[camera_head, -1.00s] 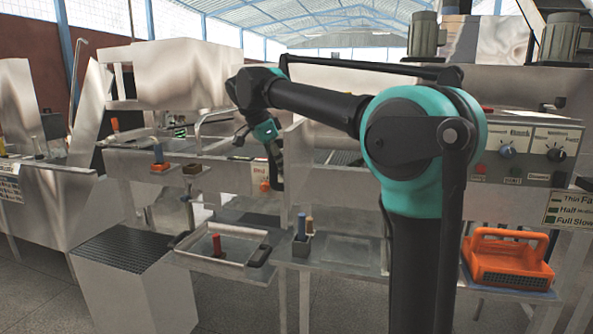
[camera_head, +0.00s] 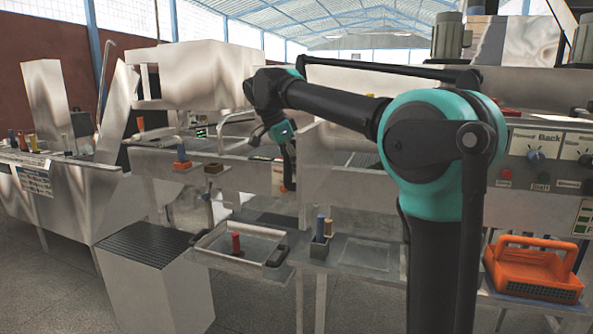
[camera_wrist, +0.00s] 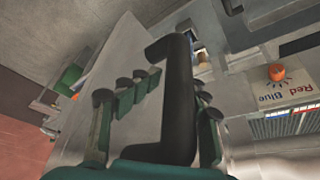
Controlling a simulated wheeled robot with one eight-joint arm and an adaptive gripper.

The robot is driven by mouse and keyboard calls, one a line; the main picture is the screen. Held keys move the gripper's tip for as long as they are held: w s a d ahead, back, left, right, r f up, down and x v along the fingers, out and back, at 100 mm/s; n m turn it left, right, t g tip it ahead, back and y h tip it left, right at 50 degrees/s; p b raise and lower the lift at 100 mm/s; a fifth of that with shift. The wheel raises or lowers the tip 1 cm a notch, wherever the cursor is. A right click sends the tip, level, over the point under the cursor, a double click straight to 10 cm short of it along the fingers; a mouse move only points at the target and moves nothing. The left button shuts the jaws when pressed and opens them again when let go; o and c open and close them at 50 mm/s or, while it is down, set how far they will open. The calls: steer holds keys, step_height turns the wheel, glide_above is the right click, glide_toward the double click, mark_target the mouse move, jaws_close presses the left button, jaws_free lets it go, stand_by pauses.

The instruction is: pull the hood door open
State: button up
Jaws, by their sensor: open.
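A dark bent bar handle (camera_wrist: 178,95) stands out from a smooth grey metal panel in the wrist view, which I take to be the hood door (camera_wrist: 135,50). In the head view the dark handle (camera_head: 290,168) hangs in front of the metal machine. My gripper (camera_wrist: 165,115) is open, with dark and green fingers on either side of the handle. I cannot tell whether they touch it. In the head view my gripper (camera_head: 277,136) is small, just above and left of the handle. The door's edges and hinge are not clear.
A shallow tray (camera_head: 215,255) with a red peg stands below. A small holder (camera_head: 320,249) with pegs is to its right. A grated metal block (camera_head: 150,290) stands on the floor at the front left.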

steer(key=shift+s+a, duration=0.25)
steer(key=shift+s, duration=0.1)
steer(key=v, duration=1.1)
steer(key=shift+w+r, duration=0.25)
steer(key=shift+r, duration=0.25)
